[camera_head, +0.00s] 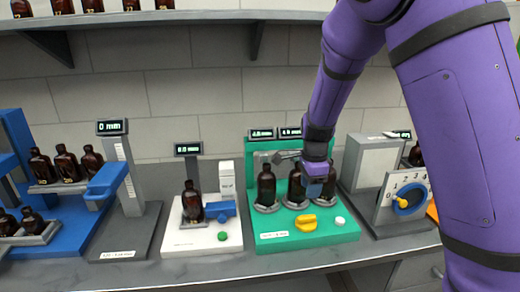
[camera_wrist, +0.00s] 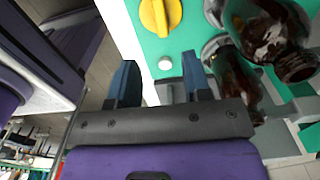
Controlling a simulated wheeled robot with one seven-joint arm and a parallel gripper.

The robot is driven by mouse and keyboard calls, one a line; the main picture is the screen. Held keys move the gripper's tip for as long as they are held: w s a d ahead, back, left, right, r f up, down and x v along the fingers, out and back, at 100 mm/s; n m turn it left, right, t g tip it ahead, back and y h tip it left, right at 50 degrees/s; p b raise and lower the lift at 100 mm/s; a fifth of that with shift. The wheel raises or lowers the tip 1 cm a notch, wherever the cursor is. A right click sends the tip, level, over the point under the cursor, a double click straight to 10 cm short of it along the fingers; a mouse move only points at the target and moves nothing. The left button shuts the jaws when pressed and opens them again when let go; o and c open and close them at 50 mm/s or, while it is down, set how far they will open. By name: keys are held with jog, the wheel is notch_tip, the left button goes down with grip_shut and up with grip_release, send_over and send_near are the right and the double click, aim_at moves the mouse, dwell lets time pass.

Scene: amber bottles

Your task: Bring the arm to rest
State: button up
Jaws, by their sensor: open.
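My purple arm reaches down from the upper right in the head view. My gripper (camera_head: 315,187) is over the green station (camera_head: 278,244), in front of its right-hand bottles. In the wrist view my gripper (camera_wrist: 160,84) is open, with its two dark blue fingers apart and nothing between them. Amber bottles stand on the green station: a left one (camera_head: 266,186) and a middle one (camera_head: 297,188). My gripper partly hides what is at the right. The wrist view shows two bottles, one (camera_wrist: 262,32) at the upper right and one (camera_wrist: 236,80) beside the right finger.
The green station has a yellow knob (camera_head: 305,222) and a white button (camera_head: 340,221). A white station (camera_head: 200,238) with a bottle stands to the left, a dial station (camera_head: 404,200) to the right. A shelf (camera_head: 190,18) with bottles runs above. The bench front (camera_head: 250,266) is clear.

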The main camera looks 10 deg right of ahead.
jog(key=s+d+r+n+t+y, duration=0.1)
jog(key=s+d+r+n+t, duration=0.15)
jog(key=s+r+n, duration=0.6)
jog(key=s+d+r+n+t+y, duration=0.1)
jog(key=s+d+r+n, duration=0.3)
jog(key=s+r, duration=0.8)
jog(key=s+r+n+t+h, duration=0.1)
jog(key=s+n+h, duration=0.1)
jog(key=s+n, duration=0.3)
jog(key=s, duration=0.4)
jog(key=shift+r+t, duration=0.2)
jog(key=shift+t, duration=0.15)
